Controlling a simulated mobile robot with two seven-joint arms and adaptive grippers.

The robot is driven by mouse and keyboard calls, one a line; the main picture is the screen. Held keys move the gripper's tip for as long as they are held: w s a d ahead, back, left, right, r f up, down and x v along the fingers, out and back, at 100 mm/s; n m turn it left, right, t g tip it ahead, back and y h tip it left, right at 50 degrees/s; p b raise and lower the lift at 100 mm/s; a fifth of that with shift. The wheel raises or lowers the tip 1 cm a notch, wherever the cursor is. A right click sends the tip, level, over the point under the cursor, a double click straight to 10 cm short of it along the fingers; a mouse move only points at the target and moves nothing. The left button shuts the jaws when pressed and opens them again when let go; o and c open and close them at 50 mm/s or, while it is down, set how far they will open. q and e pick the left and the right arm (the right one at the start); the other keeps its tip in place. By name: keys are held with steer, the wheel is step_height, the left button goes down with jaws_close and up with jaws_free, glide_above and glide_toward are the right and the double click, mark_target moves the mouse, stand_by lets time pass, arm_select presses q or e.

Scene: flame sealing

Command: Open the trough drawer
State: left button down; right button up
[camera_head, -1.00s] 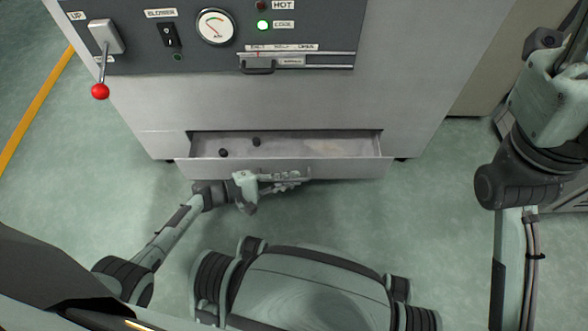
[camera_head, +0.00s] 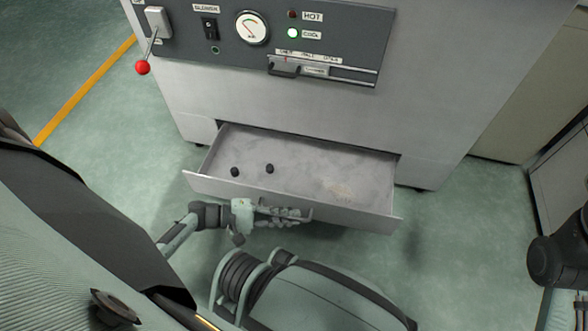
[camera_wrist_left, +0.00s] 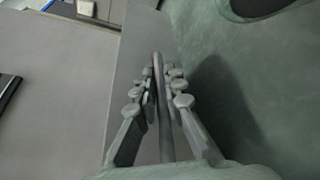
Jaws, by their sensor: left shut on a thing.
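The trough drawer (camera_head: 310,171) is a shallow grey metal tray at the bottom of the cabinet, and it stands well out from the cabinet front. Two small black pieces and a pale patch lie on its floor. My left gripper (camera_head: 290,215) is at the drawer's front panel. In the left wrist view, its fingers (camera_wrist_left: 159,95) are shut on the drawer's bar handle (camera_wrist_left: 164,120), one finger on each side of the bar. The drawer's front panel (camera_wrist_left: 145,40) shows beyond the fingers. My right gripper is not in view.
The cabinet front (camera_head: 300,115) rises above the drawer, with a control panel (camera_head: 340,25), a gauge, a green lamp and a red-knobbed lever (camera_head: 142,67). Green floor (camera_head: 455,205) is open to the right of the drawer.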

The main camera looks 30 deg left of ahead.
arm_select(q)
steer(key=shift+s+d+f, duration=0.1)
steer(key=shift+s+f, duration=0.05)
steer(key=shift+s, duration=0.6)
steer(key=c, duration=1.6)
jaws_free()
steer(key=shift+w, duration=0.1)
steer(key=v, duration=1.2)
